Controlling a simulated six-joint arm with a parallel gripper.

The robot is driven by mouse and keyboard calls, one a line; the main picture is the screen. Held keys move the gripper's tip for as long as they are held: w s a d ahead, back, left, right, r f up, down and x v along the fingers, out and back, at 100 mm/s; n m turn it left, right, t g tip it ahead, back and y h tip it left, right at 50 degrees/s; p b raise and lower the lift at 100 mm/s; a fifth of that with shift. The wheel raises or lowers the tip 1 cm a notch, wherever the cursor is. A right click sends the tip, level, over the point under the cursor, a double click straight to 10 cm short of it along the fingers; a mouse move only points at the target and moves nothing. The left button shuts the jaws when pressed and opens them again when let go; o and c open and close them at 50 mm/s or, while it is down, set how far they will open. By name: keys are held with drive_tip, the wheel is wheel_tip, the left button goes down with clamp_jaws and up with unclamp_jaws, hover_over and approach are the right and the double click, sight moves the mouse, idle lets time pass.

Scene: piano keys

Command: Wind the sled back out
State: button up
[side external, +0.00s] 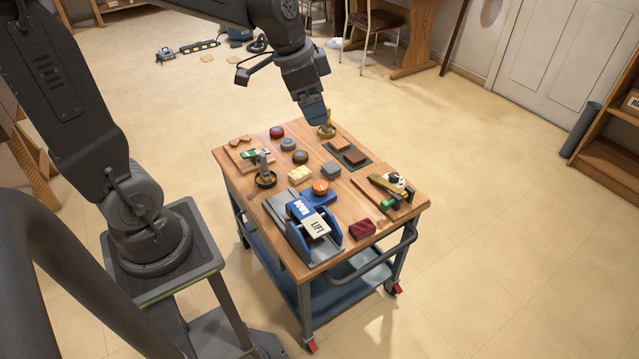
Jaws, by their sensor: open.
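My gripper (316,116) points down at the far edge of the wooden cart top, beside or just above a brass-yellow stand (326,131). Its fingers are small and partly hidden; I see nothing held, and contact with the stand cannot be told. No part is clearly marked as the sled. At the right edge a wooden board (398,207) carries a yellow bar with green parts and a white-and-black rounded piece (393,181). At the left a green-and-white device (255,153) lies on another small board.
A blue-and-grey unit with DOWN and LIFT plates (316,227) stands at the front. An orange knob (320,187), a post on a black round base (265,179), a dark red block (362,228) and several discs and blocks crowd the cart top (222,155). Floor around is mostly clear.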

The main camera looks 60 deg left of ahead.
drive_tip(key=w+a+f+m+g+h, duration=0.1)
drive_tip(key=w+a+f+m, duration=0.2)
drive_tip(key=w+a+f, duration=0.65)
drive_tip(key=m+h, duration=0.2)
drive_tip(key=m, duration=0.2)
approach(320, 185)
drive_tip(key=x, duration=0.9)
drive_tip(key=shift+d+f, duration=0.1)
drive_tip(key=shift+c, duration=0.3)
drive_tip(key=c, duration=0.8)
drive_tip(key=shift+c, duration=0.2)
drive_tip(key=shift+n+y, duration=0.3)
